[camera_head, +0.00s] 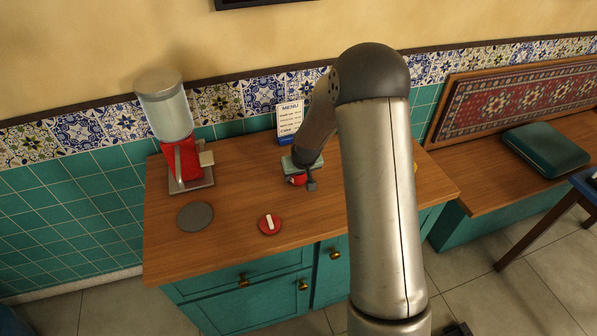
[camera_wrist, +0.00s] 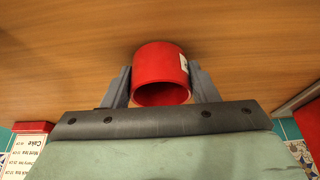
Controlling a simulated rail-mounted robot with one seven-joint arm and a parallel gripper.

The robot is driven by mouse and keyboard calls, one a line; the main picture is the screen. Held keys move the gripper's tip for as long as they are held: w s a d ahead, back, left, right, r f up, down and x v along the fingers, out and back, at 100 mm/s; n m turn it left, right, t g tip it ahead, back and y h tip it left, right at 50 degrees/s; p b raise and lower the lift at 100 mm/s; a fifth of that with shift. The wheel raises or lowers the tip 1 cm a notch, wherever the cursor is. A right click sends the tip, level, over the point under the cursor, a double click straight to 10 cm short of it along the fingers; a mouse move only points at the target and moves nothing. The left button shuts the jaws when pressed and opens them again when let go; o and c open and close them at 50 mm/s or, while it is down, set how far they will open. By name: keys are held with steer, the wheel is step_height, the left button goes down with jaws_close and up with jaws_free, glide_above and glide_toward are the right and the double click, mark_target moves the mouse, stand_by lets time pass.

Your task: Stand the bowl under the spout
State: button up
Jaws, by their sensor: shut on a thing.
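A small red bowl (camera_wrist: 160,72) with a white label patch is between the two grey fingers of my gripper (camera_wrist: 161,88) in the wrist view. The fingers are shut on its sides. In the head view the bowl (camera_head: 297,180) shows only partly under my gripper (camera_head: 303,178), near the middle of the counter. I cannot tell whether it touches the wood. The red dispenser (camera_head: 183,152) with a clear tank stands at the back left, apart from the bowl. Its spout area is small and hard to make out above the metal base tray (camera_head: 193,184).
A dark grey round mat (camera_head: 195,216) and a red disc with a white bar (camera_head: 269,224) lie on the wooden counter (camera_head: 235,245). A menu card (camera_head: 291,122) stands behind my gripper. The wood between mat and disc is clear. My arm hides the counter's right part.

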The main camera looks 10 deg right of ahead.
steer(key=shift+f+b, duration=0.2)
steer(key=shift+b, duration=0.1)
steer(key=o, duration=1.2)
steer(key=shift+r, duration=0.1)
steer(key=shift+r, duration=0.1)
